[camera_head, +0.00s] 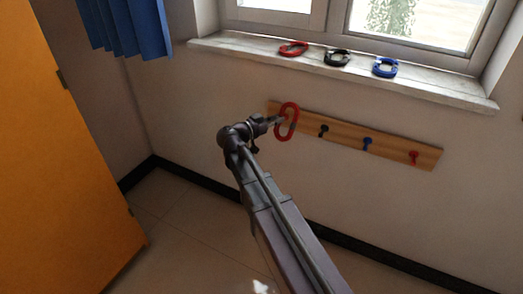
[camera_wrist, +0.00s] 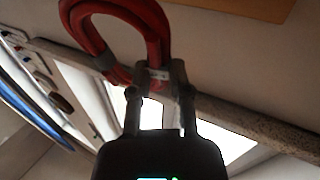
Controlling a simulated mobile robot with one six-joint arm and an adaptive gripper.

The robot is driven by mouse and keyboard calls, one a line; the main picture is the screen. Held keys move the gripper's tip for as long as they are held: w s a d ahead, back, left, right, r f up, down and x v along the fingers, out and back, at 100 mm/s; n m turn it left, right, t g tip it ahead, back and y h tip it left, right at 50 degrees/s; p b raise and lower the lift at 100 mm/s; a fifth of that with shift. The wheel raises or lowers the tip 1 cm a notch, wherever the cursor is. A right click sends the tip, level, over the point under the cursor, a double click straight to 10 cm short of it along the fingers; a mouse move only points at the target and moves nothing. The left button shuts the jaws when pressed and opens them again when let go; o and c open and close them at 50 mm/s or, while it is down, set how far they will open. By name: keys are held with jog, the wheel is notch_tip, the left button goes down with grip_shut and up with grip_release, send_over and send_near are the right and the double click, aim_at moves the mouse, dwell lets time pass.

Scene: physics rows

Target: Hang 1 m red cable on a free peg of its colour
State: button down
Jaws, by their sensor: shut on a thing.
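My gripper (camera_head: 277,120) is shut on a red cable (camera_head: 288,122), a coiled loop held upright in front of the left end of the wooden peg board (camera_head: 390,147). In the wrist view the fingers (camera_wrist: 157,78) pinch the lower part of the red loop (camera_wrist: 154,28). The board carries a black peg (camera_head: 323,131), a blue peg (camera_head: 367,144) and a red peg (camera_head: 414,157) at the right, all bare. The board's left end is partly hidden by the held cable and gripper; I cannot tell whether the cable touches it.
On the windowsill (camera_head: 440,90) above lie another red coil (camera_head: 293,48), a black coil (camera_head: 338,57) and a blue coil (camera_head: 385,67). An orange cabinet or door (camera_head: 60,170) stands at the left, and a blue curtain (camera_head: 125,28) hangs above. The wall below the board is clear.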

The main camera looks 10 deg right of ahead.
jog(key=w+a+f+t+h+b, duration=0.1)
jog(key=a+f+h+b, duration=0.3)
jog(key=f+b, duration=0.5)
jog(key=shift+w+a+f+m+t+b, duration=0.4)
jog(key=shift+a+t+b, duration=0.2)
jog(key=shift+b, duration=2.95)
jog(key=shift+w+d, duration=0.15)
jog(key=shift+w+d+f+b, duration=0.3)
jog(key=shift+w+d, duration=0.7)
jog(key=shift+w, duration=0.4)
jog(key=shift+w+d+f+b, duration=0.3)
jog(key=shift+w+d, duration=0.75)
jog(key=shift+w, duration=0.3)
jog(key=shift+w+d+f+b, duration=0.3)
jog(key=shift+w+d, duration=0.7)
jog(key=shift+w, duration=0.4)
jog(key=c, duration=0.5)
grip_release()
